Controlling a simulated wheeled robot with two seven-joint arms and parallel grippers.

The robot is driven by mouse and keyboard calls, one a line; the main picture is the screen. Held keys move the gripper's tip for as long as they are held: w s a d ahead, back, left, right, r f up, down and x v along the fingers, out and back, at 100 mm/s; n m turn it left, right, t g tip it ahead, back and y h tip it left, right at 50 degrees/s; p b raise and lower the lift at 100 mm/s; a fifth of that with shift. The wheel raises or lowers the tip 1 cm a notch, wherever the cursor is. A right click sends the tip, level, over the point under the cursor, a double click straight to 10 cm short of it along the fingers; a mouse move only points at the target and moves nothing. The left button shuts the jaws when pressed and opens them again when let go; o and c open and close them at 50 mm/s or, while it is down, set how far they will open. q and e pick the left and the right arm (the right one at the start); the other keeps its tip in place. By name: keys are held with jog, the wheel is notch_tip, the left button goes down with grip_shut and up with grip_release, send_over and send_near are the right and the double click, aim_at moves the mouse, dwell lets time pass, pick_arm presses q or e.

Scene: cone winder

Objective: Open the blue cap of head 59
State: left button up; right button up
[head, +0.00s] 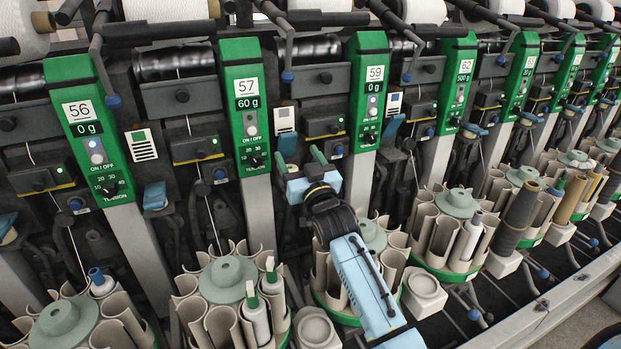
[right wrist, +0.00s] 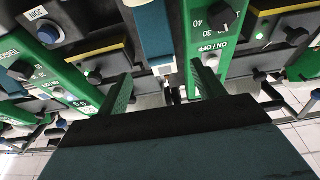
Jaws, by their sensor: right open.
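The green panel of head 59 (head: 372,90) stands right of the middle in the head view, reading 0 g. One blue cap (head: 288,146) lies left of it, beside the panel of head 57; another blue cap (head: 392,126) lies just right of it. The frames do not settle which belongs to head 59. My right gripper (head: 301,158) is open and empty in front of the left of these caps, its green fingers pointing up at the machine. In the right wrist view a blue cap (right wrist: 153,32) shows beyond the space between the spread fingers (right wrist: 162,90). My left gripper is out of view.
The panel of head 57 (head: 247,105) is close left of the gripper. A dark module (head: 323,121) with a green light sits above it. Round magazines of grey tubes (head: 228,275) stand below, close to my arm. Rods and levers stick out between heads.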

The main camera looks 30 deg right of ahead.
jog(key=v, duration=0.8)
jog(key=shift+s, duration=0.15)
